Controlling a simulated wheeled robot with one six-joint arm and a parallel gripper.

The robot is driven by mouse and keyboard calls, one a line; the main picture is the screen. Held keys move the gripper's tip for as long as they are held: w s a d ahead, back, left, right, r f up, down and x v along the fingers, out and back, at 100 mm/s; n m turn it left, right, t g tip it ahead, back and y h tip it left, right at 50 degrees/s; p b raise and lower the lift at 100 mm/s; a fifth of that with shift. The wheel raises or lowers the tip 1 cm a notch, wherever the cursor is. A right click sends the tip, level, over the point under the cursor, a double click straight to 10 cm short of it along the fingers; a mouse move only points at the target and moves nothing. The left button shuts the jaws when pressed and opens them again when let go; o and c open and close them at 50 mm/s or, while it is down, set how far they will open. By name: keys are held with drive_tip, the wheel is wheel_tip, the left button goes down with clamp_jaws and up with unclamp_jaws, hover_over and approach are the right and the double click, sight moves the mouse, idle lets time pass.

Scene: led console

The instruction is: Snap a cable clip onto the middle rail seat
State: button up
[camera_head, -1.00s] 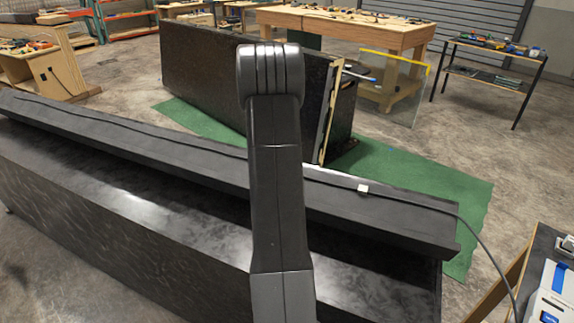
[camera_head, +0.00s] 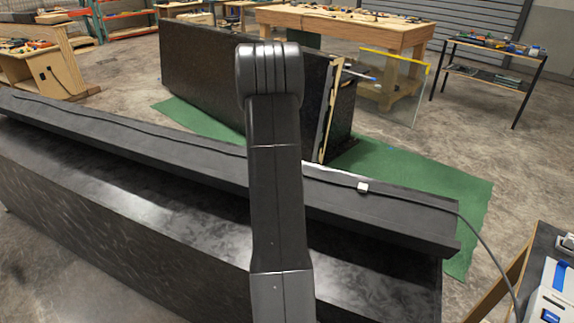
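A long black console rail (camera_head: 410,219) runs across the view, from the left edge to the right of my arm. A dark cable (camera_head: 482,240) lies along the rail and drops off its right end. A small white clip (camera_head: 363,187) sits on the rail at the cable, right of my arm. My arm stands upright in the middle and hides the central part of the rail. My gripper's fingers do not show, so I cannot see whether they hold anything. No other clip can be made out.
A black console body (camera_head: 120,205) fills the near left. Another black panel (camera_head: 205,80) stands on a green mat (camera_head: 440,190) behind. A table with a blue and white box (camera_head: 550,300) is at the lower right. Wooden benches (camera_head: 390,30) stand farther back.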

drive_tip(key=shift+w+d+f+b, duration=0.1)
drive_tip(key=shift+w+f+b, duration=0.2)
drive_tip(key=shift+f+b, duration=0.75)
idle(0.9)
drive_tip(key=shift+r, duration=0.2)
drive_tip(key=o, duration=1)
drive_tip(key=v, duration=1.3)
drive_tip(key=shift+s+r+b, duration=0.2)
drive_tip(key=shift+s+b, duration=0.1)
drive_tip(key=shift+b, duration=0.05)
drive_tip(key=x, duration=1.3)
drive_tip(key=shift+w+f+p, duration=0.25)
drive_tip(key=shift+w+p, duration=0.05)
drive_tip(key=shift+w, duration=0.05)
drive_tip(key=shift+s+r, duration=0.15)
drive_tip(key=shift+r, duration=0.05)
